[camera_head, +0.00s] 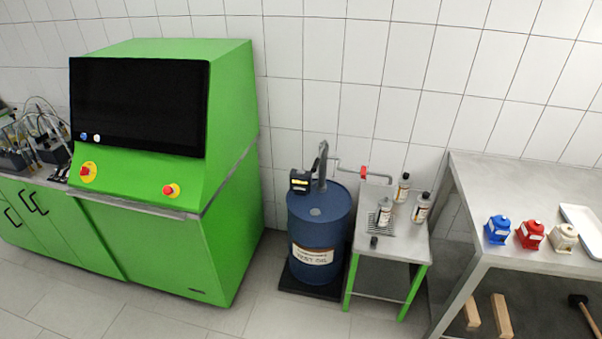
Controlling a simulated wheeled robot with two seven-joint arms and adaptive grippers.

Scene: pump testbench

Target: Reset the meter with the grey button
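A small black meter (300,181) with a pale, yellowish face sits on the pump (322,163) above the blue oil drum (312,265). It is too small to make out a grey button on it. A whitish button (97,138) and a blue button (83,136) sit at the lower left of the black screen on the green testbench (150,235). Neither of my grippers is in view.
The drum stands on a dark floor pallet (290,285). A small green-legged table (400,238) beside it holds several bottles. A metal table (515,170) at right carries blue, red and cream units. Tiled floor (270,318) in front is clear.

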